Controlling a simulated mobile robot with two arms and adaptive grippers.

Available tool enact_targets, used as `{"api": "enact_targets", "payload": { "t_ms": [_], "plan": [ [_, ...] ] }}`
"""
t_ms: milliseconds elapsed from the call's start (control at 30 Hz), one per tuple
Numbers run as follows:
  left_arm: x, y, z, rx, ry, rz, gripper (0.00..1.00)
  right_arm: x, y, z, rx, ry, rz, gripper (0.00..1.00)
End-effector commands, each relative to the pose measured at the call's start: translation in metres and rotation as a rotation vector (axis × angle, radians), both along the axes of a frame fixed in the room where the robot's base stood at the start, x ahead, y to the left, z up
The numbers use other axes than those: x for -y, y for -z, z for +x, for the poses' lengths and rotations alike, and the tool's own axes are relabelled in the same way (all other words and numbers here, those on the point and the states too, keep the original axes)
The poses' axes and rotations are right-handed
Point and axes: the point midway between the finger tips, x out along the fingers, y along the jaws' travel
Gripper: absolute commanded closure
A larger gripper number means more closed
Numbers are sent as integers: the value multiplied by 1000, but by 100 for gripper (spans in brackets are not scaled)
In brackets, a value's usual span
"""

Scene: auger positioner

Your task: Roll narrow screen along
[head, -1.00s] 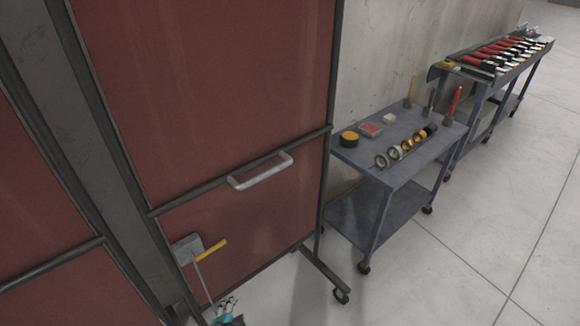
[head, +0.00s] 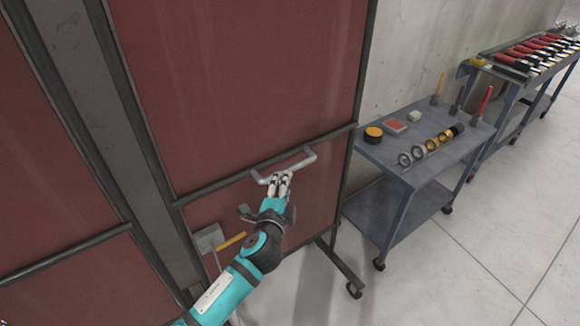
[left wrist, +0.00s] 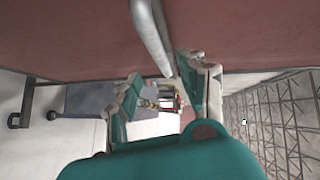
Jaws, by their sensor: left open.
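The narrow screen (head: 235,90) is a tall dark-framed panel with red sheeting and stands upright on a wheeled foot. A pale grey bar handle (head: 305,157) sits on its crossbar. My left gripper (head: 279,182) is at the handle's lower left side in the head view, its fingertips beside the bar. In the left wrist view, the handle (left wrist: 151,35) runs down from the top between the two open fingers (left wrist: 160,95). I cannot tell whether the fingers touch it. My right gripper is not in view.
A grey wheeled cart (head: 395,210) with rings and small tools stands right of the screen. A second cart (head: 510,80) with red-handled tools is farther back along the concrete wall. Another red panel (head: 40,180) is at the left. The tiled floor (head: 480,270) at right is clear.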

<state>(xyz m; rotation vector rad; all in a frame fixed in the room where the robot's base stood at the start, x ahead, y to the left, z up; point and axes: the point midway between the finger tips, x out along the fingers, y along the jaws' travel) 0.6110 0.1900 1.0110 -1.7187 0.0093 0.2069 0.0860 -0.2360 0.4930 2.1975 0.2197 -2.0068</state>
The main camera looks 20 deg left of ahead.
Motion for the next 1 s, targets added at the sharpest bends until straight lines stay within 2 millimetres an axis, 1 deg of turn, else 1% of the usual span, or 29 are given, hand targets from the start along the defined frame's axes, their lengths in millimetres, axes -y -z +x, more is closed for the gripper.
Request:
{"api": "enact_targets", "payload": {
  "t_ms": [33,200,300,400,567,833,867,1000],
  "plan": [
    [-1,-1,13,2,-1,0,58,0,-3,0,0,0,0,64],
    [-6,5,47,1,-2,0,58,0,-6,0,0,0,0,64],
    [-7,9,62,0,-1,-1,58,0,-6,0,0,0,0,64],
    [-8,10,73,1,0,0,58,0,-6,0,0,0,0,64],
    [-9,12,82,0,0,-2,58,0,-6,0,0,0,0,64],
    [-9,12,82,0,1,-2,58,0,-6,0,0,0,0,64],
    [-9,12,82,0,1,-2,61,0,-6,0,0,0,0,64],
    [-9,12,82,0,1,-1,79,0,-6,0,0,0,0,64]
  ]
}}
